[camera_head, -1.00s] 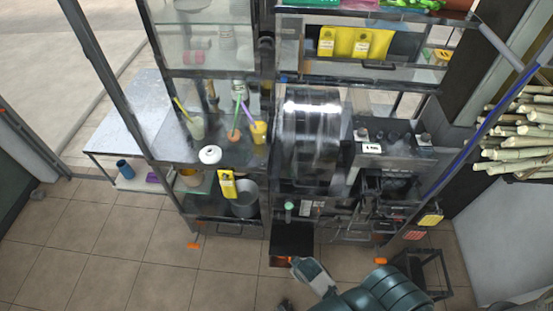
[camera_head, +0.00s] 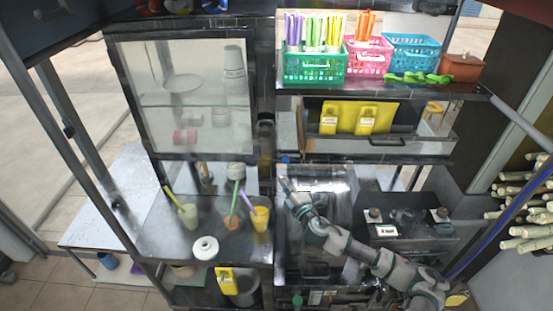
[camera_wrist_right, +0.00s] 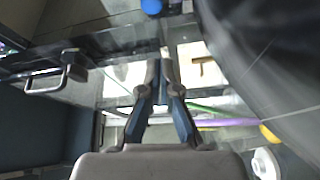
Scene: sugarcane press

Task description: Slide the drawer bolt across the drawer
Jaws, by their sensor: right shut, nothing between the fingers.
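The drawer (camera_head: 440,146) is a metal-framed box under the upper shelf, with yellow packs in it. A small blue knob (camera_head: 285,158) sits near its lower left corner, and a blue round knob also shows at the top of the right wrist view (camera_wrist_right: 152,7). I cannot tell for sure which part is the drawer bolt. My right gripper (camera_head: 284,182) is raised in front of the shiny press drum, just below the blue knob and apart from it. Its fingers are shut and empty in the right wrist view (camera_wrist_right: 166,62). My left gripper is out of view.
A dark handle (camera_wrist_right: 58,78) shows in the right wrist view. Colored baskets (camera_head: 315,66) stand on the shelf above. Cups with straws (camera_head: 260,218) and a white round item (camera_head: 205,248) stand on the counter at left. Sugarcane stalks (camera_head: 525,215) are at right.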

